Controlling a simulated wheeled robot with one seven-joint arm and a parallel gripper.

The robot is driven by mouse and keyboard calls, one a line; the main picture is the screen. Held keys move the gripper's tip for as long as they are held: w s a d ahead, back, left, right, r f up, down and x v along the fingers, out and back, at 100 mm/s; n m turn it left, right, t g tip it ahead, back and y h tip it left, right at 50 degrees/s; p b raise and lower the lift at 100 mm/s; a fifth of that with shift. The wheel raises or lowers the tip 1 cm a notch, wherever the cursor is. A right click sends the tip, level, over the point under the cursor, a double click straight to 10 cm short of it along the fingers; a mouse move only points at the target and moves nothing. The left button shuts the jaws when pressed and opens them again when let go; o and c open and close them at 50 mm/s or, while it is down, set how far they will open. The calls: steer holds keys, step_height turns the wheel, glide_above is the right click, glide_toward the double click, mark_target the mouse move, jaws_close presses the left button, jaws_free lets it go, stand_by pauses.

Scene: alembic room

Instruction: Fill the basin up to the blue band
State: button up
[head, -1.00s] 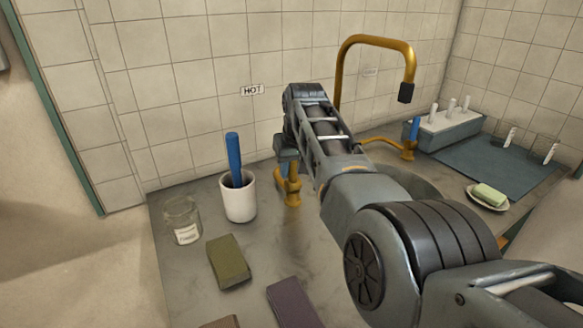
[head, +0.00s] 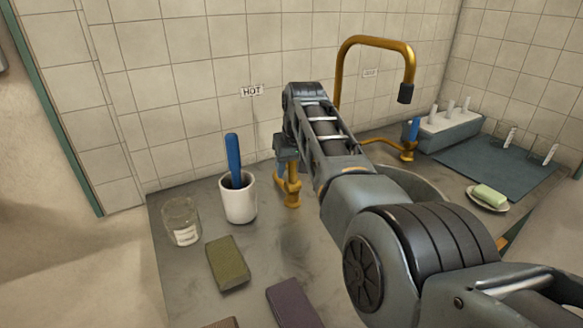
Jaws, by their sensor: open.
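The basin (head: 428,186) is set in the counter, mostly hidden behind my arm. Its blue band and any water level are not visible. A brass spout (head: 375,40) with a dark nozzle arches above it. A brass tap (head: 292,188) stands left of the basin, below a HOT label on the wall. Another brass tap (head: 408,150) with a blue top and a lever stands to the right. My gripper (head: 285,158) is open and points down at the top of the left tap. The tap's handle is hidden there, and I cannot tell whether the gripper touches it.
A white cup (head: 239,202) with a blue-handled tool and a glass jar (head: 182,222) stand left of the gripper. A green block (head: 228,264) and a purple block (head: 294,303) lie in front. At right are a peg rack (head: 447,128), a blue-grey mat (head: 500,165) and soap (head: 490,195).

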steer(key=v, duration=0.7)
steer(key=shift+s+d, duration=0.1)
steer(key=shift+s, duration=0.05)
